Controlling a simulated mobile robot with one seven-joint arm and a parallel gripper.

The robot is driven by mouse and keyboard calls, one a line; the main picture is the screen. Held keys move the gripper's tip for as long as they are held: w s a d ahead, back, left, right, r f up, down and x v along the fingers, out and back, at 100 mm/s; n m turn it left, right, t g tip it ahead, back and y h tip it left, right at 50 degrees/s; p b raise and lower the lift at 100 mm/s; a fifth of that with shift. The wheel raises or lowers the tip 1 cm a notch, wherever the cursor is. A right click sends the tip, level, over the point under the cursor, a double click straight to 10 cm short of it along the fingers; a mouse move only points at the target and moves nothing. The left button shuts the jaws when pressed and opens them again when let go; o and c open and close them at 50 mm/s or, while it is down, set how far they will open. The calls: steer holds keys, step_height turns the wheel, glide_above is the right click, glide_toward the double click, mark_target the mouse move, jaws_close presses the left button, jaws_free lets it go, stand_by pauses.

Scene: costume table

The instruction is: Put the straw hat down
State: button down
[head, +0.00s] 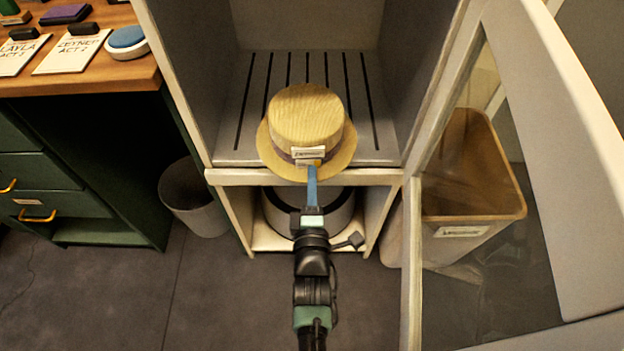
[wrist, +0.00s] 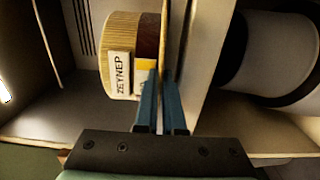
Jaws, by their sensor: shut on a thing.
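The straw hat (head: 306,113) is pale yellow with a flat crown, a dark band and a label tag. It is at the front of the slatted shelf (head: 235,140) in an open cabinet, with its brim reaching over the shelf's front edge. My gripper (head: 312,172) is shut on the near brim from the front. In the wrist view the hat (wrist: 120,35) shows a tag reading ZEYNEP, and my gripper's blue fingers (wrist: 162,95) close on the thin brim. Whether the hat rests on the shelf or hovers just above it, I cannot tell.
Below the shelf is a lower bay with a round white-and-dark object (head: 335,215). An open door (head: 560,150) stands at the right, with a brown bin (head: 520,205) behind its pane. A desk (head: 100,75) with cards and a grey bin (head: 190,190) are at the left.

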steer(key=shift+f, duration=0.1)
steer(key=c, duration=1)
jaws_free()
